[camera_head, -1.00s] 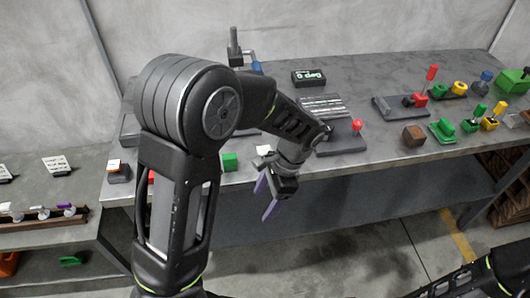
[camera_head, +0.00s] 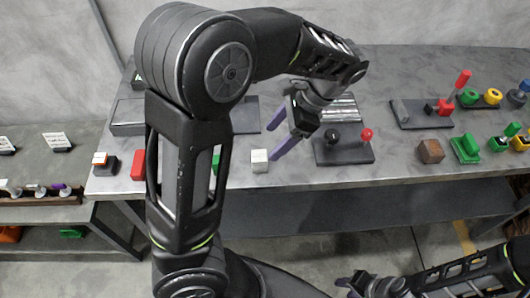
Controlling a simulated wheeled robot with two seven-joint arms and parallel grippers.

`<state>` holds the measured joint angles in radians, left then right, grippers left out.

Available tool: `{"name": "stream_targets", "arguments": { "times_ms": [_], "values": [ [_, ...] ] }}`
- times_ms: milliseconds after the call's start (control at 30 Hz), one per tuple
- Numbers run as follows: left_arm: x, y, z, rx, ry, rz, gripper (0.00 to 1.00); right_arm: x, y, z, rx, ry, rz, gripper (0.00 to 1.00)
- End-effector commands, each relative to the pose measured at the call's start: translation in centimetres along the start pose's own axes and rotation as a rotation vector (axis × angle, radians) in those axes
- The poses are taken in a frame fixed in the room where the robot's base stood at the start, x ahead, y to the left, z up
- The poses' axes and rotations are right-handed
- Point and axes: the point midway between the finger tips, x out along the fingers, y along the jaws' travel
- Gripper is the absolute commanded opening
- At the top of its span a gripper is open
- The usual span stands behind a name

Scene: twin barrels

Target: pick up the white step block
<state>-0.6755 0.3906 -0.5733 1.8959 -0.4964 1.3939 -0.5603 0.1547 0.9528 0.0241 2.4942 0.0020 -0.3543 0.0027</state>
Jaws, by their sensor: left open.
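The white step block (camera_head: 260,161) is a small pale block near the front edge of the grey table. It stands just below and left of my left gripper in the head view. My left gripper (camera_head: 273,143) has two purple fingers spread apart, with nothing between them. Its lower fingertip shows close to the block's upper right; I cannot tell the exact gap in depth. My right gripper (camera_head: 347,285) shows only partly at the bottom edge, far below the table front, and its opening is unclear.
A dark base with a black knob and a red knob (camera_head: 366,134) stands right of the block. A red block (camera_head: 138,165) and a partly hidden green block (camera_head: 215,162) are to the left. A brown block (camera_head: 430,151) sits farther right.

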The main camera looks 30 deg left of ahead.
Motion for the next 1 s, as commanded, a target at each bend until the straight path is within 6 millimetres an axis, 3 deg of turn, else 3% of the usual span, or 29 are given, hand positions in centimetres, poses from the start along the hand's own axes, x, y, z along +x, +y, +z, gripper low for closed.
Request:
{"name": "stream_targets", "arguments": {
  "times_ms": [167, 433, 767, 1000],
  "values": [
    [0.2, 0.0, 0.0, 0.0, 0.0, 0.0, 0.71, 0.0, 0.0, 0.0, 0.0, -0.001, 0.0, 0.36],
    [2.5, 0.0, 0.0, 0.0, 0.0, 0.0, 0.71, -0.2, -0.1, 0.0, 0.0, 0.0, 0.0, 0.36],
    [2.8, 0.1, 0.0, 0.0, -0.001, 0.001, 0.71, -0.2, -0.1, 0.0, 0.001, 0.0, 0.001, 0.36],
    [5.5, 0.3, 0.4, 0.0, -0.004, 0.003, 0.71, -0.9, -0.3, 0.1, 0.002, -0.002, 0.003, 0.36]
  ]
}}
